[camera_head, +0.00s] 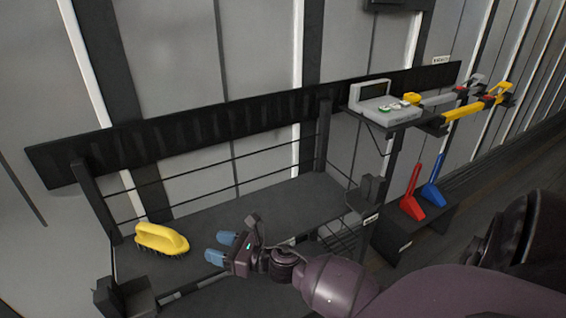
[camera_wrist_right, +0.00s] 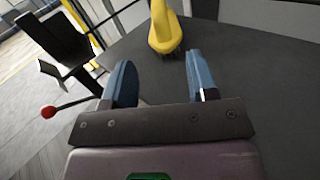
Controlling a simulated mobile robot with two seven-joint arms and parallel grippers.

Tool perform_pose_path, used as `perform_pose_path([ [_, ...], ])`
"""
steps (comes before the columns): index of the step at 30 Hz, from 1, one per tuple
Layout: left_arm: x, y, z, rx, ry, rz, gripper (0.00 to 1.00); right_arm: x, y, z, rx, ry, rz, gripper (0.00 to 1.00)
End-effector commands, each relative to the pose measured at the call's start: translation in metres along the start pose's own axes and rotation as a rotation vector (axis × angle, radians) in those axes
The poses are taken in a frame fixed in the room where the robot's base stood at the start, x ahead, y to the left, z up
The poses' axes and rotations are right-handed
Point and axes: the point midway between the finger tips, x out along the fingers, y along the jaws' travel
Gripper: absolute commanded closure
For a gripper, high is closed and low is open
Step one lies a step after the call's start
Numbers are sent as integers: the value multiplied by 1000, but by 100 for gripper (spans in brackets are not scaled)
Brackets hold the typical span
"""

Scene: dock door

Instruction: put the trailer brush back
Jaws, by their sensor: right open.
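The yellow brush (camera_head: 161,239) with dark bristles and a looped handle lies on the dark bench top at the left in the head view. It also shows at the top of the right wrist view (camera_wrist_right: 165,30), ahead of the fingers. My right gripper (camera_head: 222,248) is to the right of the brush, its blue fingers pointing towards it with a gap between. In the right wrist view the fingers (camera_wrist_right: 161,82) are spread apart with nothing between them. My left gripper is not in view.
The dark bench (camera_head: 270,205) has rails behind it and is otherwise mostly clear. A shelf with a grey device (camera_head: 374,103) stands at the right, beside yellow and grey handled items (camera_head: 463,111). Red (camera_head: 411,201) and blue (camera_head: 433,190) scoop-like tools stand on a low black stand (camera_head: 398,240).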

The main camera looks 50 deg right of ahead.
Motion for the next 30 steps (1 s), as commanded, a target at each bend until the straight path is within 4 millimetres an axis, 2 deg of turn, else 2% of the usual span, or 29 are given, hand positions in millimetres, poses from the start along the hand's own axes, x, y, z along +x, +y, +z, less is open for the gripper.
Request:
perform_pose_path([
  [5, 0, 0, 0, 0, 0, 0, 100, -33, 10, -19, 436, -14, -118, 47],
  [14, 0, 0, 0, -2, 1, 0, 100, -117, 33, -63, 1522, -150, -444, 47],
  [21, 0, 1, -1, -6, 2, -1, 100, -187, 66, -96, 2336, -395, -734, 47],
  [25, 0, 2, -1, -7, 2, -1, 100, -215, 85, -107, 2652, -548, -862, 47],
  [30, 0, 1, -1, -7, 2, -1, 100, -232, 99, -112, 2861, -677, -950, 47],
])
